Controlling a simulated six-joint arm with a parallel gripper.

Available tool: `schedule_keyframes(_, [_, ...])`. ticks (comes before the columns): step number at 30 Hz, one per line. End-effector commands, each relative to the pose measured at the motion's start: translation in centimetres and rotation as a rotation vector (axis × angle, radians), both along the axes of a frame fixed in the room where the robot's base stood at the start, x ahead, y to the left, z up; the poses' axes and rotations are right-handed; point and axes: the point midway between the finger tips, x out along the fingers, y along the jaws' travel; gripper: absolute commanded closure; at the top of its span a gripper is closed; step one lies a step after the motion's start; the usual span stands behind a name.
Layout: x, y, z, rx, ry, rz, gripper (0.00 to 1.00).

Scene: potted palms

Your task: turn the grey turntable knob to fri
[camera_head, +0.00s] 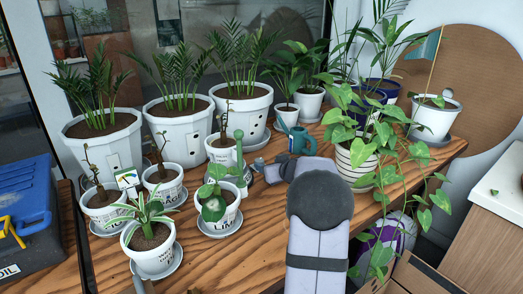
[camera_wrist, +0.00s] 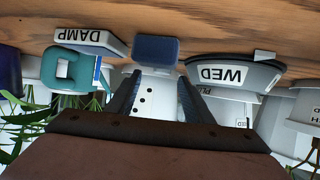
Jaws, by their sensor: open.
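In the wrist view, which is upside down, a grey round-edged piece with a WED label, seemingly the turntable knob (camera_wrist: 210,62), stands on the wooden table at the right of centre. A small pale tab sticks out at its edge. No FRI label can be read. My gripper (camera_wrist: 157,78) is open, with its two dark fingers apart and a white dotted pot surface beyond them. The WED piece lies to the right of the fingers, apparently apart from them. In the head view my arm hides the fingers, and I cannot clearly make out the knob.
A teal watering can (camera_head: 300,140) stands beyond my arm; it also shows in the wrist view (camera_wrist: 70,72) beside a DAMP-labelled piece (camera_wrist: 90,40). A dark blue block (camera_wrist: 156,50) is ahead of my fingers. Several white pots crowd the left. Bare table (camera_head: 230,262) lies in front.

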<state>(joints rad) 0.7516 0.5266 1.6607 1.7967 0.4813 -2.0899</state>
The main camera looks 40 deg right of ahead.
Motion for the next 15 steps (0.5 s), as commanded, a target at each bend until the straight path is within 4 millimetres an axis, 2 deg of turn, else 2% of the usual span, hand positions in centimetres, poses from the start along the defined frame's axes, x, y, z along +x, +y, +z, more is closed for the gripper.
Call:
schedule_keyframes(1, [-0.06, -0.15, 0.57, -0.001, 0.0, 0.022, 0.53])
schedule_keyframes(15, [-0.2, -0.3, 0.26, -0.038, -0.045, 0.126, 0.53])
